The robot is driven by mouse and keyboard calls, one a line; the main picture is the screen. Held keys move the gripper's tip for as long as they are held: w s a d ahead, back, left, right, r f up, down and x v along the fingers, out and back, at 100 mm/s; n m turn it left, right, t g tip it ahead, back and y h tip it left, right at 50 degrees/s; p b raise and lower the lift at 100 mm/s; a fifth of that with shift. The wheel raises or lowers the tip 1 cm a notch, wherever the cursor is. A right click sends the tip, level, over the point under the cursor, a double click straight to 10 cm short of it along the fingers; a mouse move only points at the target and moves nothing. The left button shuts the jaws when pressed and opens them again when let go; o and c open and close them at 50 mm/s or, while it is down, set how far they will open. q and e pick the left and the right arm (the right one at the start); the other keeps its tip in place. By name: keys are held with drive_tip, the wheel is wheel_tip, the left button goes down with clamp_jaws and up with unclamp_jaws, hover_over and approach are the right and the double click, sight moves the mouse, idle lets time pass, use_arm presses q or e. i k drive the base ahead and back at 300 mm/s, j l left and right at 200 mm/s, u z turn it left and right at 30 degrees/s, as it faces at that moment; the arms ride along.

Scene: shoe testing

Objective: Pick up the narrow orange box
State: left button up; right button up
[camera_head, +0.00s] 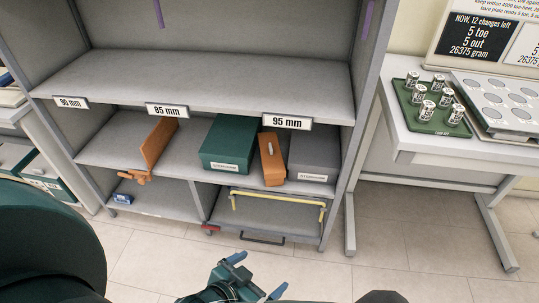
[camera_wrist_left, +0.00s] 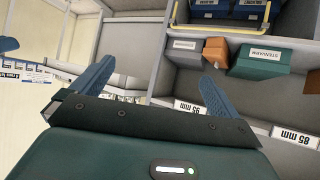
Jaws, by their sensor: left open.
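The narrow orange box (camera_head: 271,163) lies on the middle shelf under the 95 mm label, between a green box (camera_head: 230,142) and a grey box (camera_head: 313,157). Its short end faces me. In the left wrist view, the orange box (camera_wrist_left: 216,52) shows upside down between the grey box (camera_wrist_left: 185,52) and the green box (camera_wrist_left: 265,62), beyond one fingertip. My left gripper (camera_head: 257,275) is low in front of the shelf unit, open and empty, well apart from the box. My right gripper is not in view.
An orange-brown upright panel (camera_head: 158,143) stands farther left on the same shelf. A yellow-handled bin (camera_head: 278,203) sits below the boxes. The shelf above (camera_head: 200,80) overhangs them. A table at right holds a green tray (camera_head: 413,112) of several cans. Floor in front is clear.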

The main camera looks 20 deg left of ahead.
sight(275, 173)
drive_tip(key=i+u, duration=0.15)
drive_tip(key=i, duration=0.2)
drive_tip(key=i+l+u, duration=0.2)
drive_tip(key=i, duration=0.2)
drive_tip(key=i+j, duration=0.1)
drive_tip(key=i, duration=0.6)
